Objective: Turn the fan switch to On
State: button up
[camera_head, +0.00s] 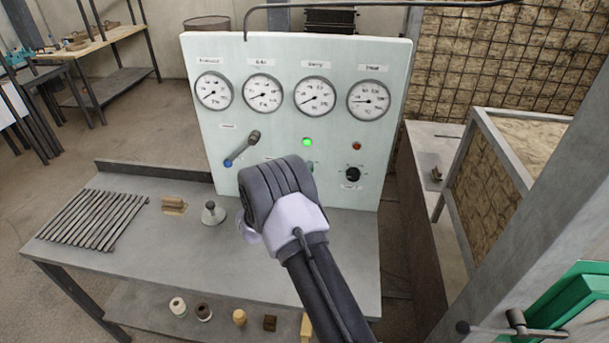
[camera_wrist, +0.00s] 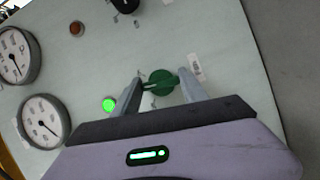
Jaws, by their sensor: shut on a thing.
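A round green knob (camera_wrist: 161,83) with a raised grip bar sits on the pale panel (camera_wrist: 100,60), seen in the wrist view. My gripper (camera_wrist: 164,79) reaches the panel with one finger on each side of the knob's grip bar, shut on it. The small label (camera_wrist: 196,67) beside the knob is too blurred to read. In the head view my wrist covers most of this knob, and only a sliver of green (camera_head: 309,168) shows at its right edge. A lit green lamp (camera_head: 307,142) is above the knob.
The panel also carries several dials (camera_head: 315,96), a dark red lamp (camera_head: 356,146), a black knob (camera_head: 353,173) and a blue-tipped lever (camera_head: 241,149) left of my wrist. A grey bench (camera_head: 170,240) below holds metal rods (camera_head: 95,219) and small parts.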

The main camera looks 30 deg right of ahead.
jog(key=shift+r+m+y+p, duration=0.1)
jog(key=shift+m+y+p, duration=0.9)
jog(key=shift+m, duration=1.6)
jog(key=shift+y+b, duration=0.35)
jog(key=shift+y, duration=0.05)
jog(key=o, duration=1.4)
jog(key=shift+s, duration=0.1)
jog(key=p+v, duration=0.3)
jog(key=v, duration=1.4)
jog(key=shift+a+r+p, duration=0.1)
jog(key=shift+a+p, duration=0.05)
jog(key=shift+p, duration=0.2)
